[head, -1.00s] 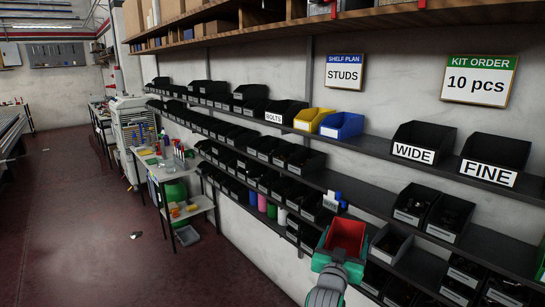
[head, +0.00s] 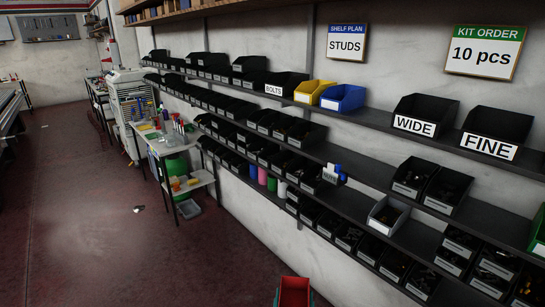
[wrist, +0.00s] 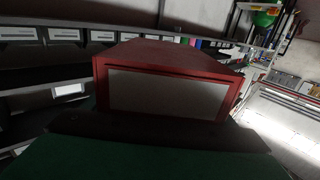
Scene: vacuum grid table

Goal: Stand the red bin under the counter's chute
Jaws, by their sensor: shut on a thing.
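The red bin (head: 295,291) is at the bottom edge of the head view, cut off by the frame. In the wrist view the red bin (wrist: 170,92) fills the middle, with a pale label panel facing the camera. My gripper (head: 295,301) is shut on the bin; only small teal parts show beside it in the head view. The bin is held in front of the shelving, below the lowest visible shelf in the picture. I cannot make out a counter with a chute for certain; a small blue-and-white item (head: 334,174) stands on the middle shelf.
Shelves of black bins line the wall, with yellow (head: 312,92) and blue (head: 343,98) bins on the upper one. A grey open bin (head: 388,215) sits on the lower shelf. A small workbench (head: 170,150) stands at left. The floor (head: 90,240) at left is mostly clear.

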